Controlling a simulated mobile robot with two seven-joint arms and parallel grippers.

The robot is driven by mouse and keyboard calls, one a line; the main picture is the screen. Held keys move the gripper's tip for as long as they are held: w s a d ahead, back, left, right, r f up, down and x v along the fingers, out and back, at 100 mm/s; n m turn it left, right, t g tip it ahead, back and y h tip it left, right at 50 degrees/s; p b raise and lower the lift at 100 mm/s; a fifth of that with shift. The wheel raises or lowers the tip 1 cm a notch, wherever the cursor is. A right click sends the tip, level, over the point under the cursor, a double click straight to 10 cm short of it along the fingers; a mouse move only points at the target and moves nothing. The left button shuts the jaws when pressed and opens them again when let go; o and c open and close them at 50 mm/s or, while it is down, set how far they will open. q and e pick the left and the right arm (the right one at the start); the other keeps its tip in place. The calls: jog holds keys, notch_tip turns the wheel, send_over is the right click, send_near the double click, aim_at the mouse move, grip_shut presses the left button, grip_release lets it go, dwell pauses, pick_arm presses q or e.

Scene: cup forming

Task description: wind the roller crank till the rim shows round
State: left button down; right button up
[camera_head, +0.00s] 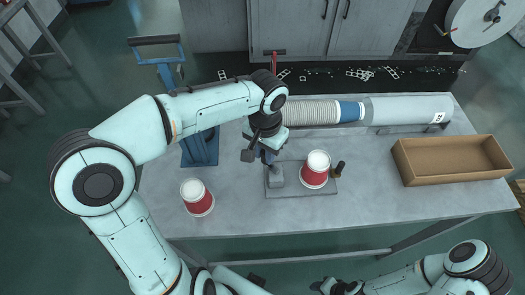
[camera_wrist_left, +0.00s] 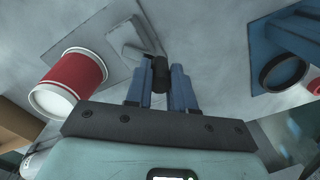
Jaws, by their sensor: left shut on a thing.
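A red cup with a white top (camera_head: 316,168) stands on the grey roller plate (camera_head: 302,190); it also shows in the left wrist view (camera_wrist_left: 68,84). A grey block (camera_head: 276,178) sits on the plate left of the cup. My left gripper (camera_head: 268,157) is over that block. In the left wrist view its blue fingers (camera_wrist_left: 160,82) are shut on a dark upright crank handle (camera_wrist_left: 160,72). My arm hides most of the crank from the head. The finish of the cup's rim is too small to judge. My right gripper (camera_head: 336,287) is at the bottom edge, its jaws unclear.
A second red and white cup (camera_head: 197,197) stands on the table to the left. A blue hand press (camera_head: 200,148), a long tube of stacked cups (camera_head: 318,112) and an open cardboard box (camera_head: 452,160) surround the work area.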

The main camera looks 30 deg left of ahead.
pick_arm(q)
jog(key=m, duration=0.1)
jog(key=w+m, duration=0.1)
jog(key=m, duration=0.1)
jog(key=m+p, duration=0.1)
jog(key=shift+w+d+r+m, duration=0.1)
jog(key=shift+w+d+m, duration=0.2)
jog(key=shift+d, duration=0.1)
jog(key=shift+w+d+m+p, duration=0.2)
jog(key=shift+m, duration=0.55)
jog(key=shift+w+d+m+p, duration=0.15)
jog(key=shift+m+p, duration=0.05)
jog(key=shift+m, duration=0.55)
pick_arm(e)
jog(key=shift+w+r, duration=1.3)
jog(key=shift+r, duration=0.1)
pick_arm(q)
jog(key=c, duration=1)
grip_release()
jog(key=shift+o, duration=0.2)
notch_tip(320, 180, up, 13)
jog(key=p, duration=0.1)
jog(key=shift+r, duration=0.15)
pick_arm(e)
jog(key=shift+w+r+t, duration=0.3)
jog(key=shift+w+r, duration=0.45)
jog(key=shift+w, duration=0.2)
pick_arm(q)
jog(key=shift+d, duration=0.1)
